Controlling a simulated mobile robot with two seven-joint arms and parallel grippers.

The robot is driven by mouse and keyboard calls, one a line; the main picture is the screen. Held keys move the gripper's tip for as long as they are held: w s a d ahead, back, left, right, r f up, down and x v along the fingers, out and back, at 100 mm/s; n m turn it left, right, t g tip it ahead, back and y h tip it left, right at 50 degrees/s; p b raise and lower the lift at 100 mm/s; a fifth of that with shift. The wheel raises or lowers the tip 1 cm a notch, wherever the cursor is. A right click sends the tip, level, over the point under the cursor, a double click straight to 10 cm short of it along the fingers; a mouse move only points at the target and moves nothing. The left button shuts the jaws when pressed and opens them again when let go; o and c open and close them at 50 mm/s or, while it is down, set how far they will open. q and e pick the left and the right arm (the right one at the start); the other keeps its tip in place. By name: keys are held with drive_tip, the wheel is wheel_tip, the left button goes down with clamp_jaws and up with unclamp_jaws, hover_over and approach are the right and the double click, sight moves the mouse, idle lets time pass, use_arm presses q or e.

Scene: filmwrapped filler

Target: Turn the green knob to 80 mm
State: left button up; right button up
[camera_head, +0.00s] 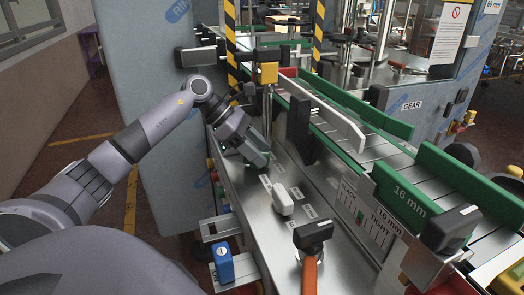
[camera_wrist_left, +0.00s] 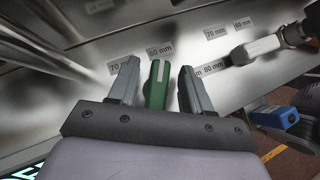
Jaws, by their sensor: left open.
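The green knob (camera_wrist_left: 157,88) stands between the two fingers of my left gripper (camera_wrist_left: 154,90) in the left wrist view. The fingers are open, one on each side, with a visible gap to the knob. The white mark on the knob points toward the 60 mm label (camera_wrist_left: 160,50). A 70 mm label (camera_wrist_left: 121,66) lies to the left, and the 80 mm label (camera_wrist_left: 212,68) lies to the right, partly hidden by a finger. In the head view my left gripper (camera_head: 256,152) is low over the metal plate, and it largely hides the green knob. My right gripper is not in view.
A pale grey knob (camera_head: 283,200) with its own labels sits nearby on the metal plate (camera_head: 262,228). A black-topped orange handle (camera_head: 312,238) stands nearer. A blue block (camera_head: 222,263) is at lower left. Green guide rails (camera_head: 400,200) flank the conveyor at right.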

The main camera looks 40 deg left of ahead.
use_arm(q)
drive_tip(key=shift+w+d+f, duration=0.25)
drive_tip(key=shift+d+f, duration=0.1)
drive_tip(key=shift+f, duration=0.1)
drive_tip(key=shift+c, duration=0.3)
clamp_jaws()
